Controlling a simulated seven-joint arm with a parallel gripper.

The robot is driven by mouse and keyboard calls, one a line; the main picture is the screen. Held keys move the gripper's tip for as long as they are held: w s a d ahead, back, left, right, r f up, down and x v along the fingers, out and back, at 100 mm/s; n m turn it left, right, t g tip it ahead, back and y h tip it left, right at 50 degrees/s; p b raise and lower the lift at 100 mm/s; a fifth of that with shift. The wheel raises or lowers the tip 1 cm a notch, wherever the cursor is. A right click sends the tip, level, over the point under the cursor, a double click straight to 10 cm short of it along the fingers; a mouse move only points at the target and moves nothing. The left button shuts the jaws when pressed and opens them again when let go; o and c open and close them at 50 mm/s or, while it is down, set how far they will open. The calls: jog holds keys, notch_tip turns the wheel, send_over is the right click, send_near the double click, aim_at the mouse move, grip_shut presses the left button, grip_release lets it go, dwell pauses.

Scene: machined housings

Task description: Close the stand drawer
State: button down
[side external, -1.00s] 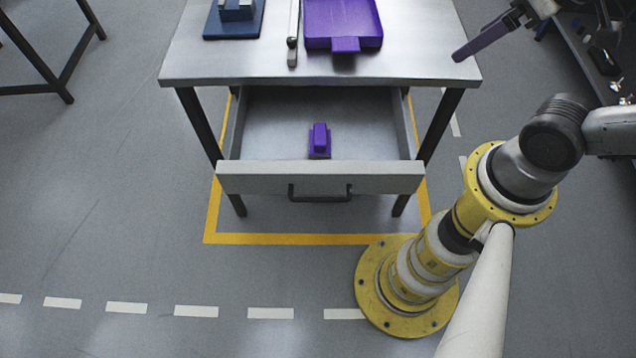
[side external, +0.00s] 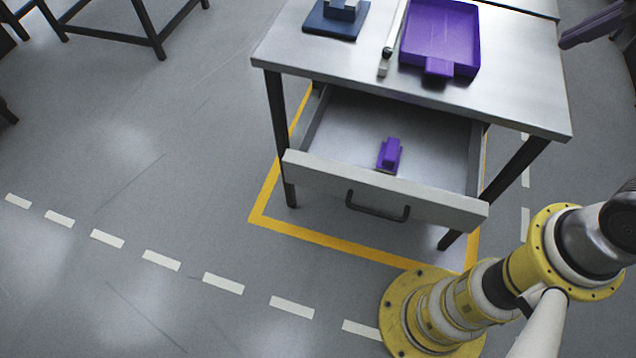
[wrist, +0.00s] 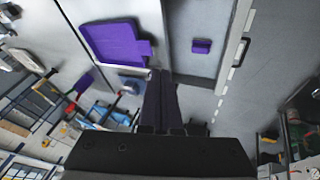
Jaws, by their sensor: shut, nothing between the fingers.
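The stand drawer (side external: 300,165) is pulled well out from under the metal-topped stand (side external: 520,105). Its pale front panel carries a dark bar handle (side external: 377,207), which also shows in the wrist view (wrist: 241,52). A small purple block (side external: 389,155) lies inside the drawer and shows in the wrist view too (wrist: 201,46). My gripper (side external: 580,36) is only partly in the side view, at the upper right, apart from the drawer. In the wrist view its long dark purple fingers (wrist: 160,76) are together and empty, pointing toward the stand.
On the stand top are a purple tray (side external: 440,38), a thin metal bar (side external: 394,30) and a dark blue base with a grey part (side external: 336,20). Yellow floor tape (side external: 320,240) frames the stand. The floor before the drawer is mostly clear, except for my base at the right.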

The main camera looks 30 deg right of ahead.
jog(key=w+a+n, duration=0.3)
jog(key=w, duration=0.2)
jog(key=n+g+h, duration=0.1)
jog(key=n+g, duration=0.1)
jog(key=n, duration=1.2)
send_over(320, 189)
notch_tip(320, 189, down, 16)
jog(key=s+a+f+n+h, duration=0.1)
jog(key=s+a+f+n, duration=0.2)
jog(key=s+a+f, duration=0.55)
jog(key=shift+g, duration=0.4)
jog(key=shift+w+d+f, duration=1.15)
jog(key=shift+f, duration=0.55)
jog(key=shift+w+d+f, duration=1.1)
jog(key=shift+w+f, duration=0.05)
jog(key=shift+f, duration=0.55)
jog(key=shift+w+d+f, duration=1.15)
jog(key=shift+f, duration=0.55)
